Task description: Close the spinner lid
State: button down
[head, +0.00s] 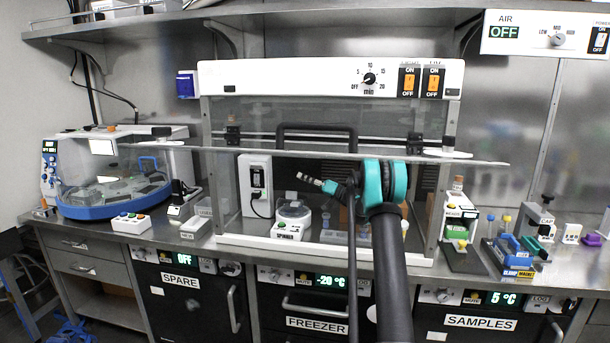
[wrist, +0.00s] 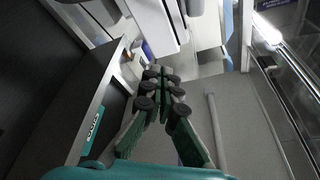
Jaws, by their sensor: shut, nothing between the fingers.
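The spinner (head: 290,228) is a small white device with a "SPINNER" label on its front, standing on the floor of the glass-fronted hood. A greyish, rounded top part (head: 293,209) shows on it. The picture is too small to tell its lid's exact angle. My gripper (head: 302,177) is above the spinner and slightly to its right, pointing left, apart from it as far as I can see. In the wrist view my gripper (wrist: 162,76) has its fingertips together with nothing between them. I cannot make out the spinner in the wrist view.
The hood (head: 330,78) has a glass front and side walls around the work space. A white socket box (head: 255,185) stands behind the spinner at left. A blue centrifuge-like machine (head: 115,200) is at far left.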

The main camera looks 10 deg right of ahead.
aim_at(302, 198)
jog(key=shift+s+a+f+n, duration=0.3)
jog(key=shift+s+f+n, duration=0.15)
jog(key=shift+s+n, duration=0.35)
jog(key=shift+s+a+f, duration=0.2)
jog(key=shift+s+f, duration=0.3)
jog(key=shift+s, duration=0.15)
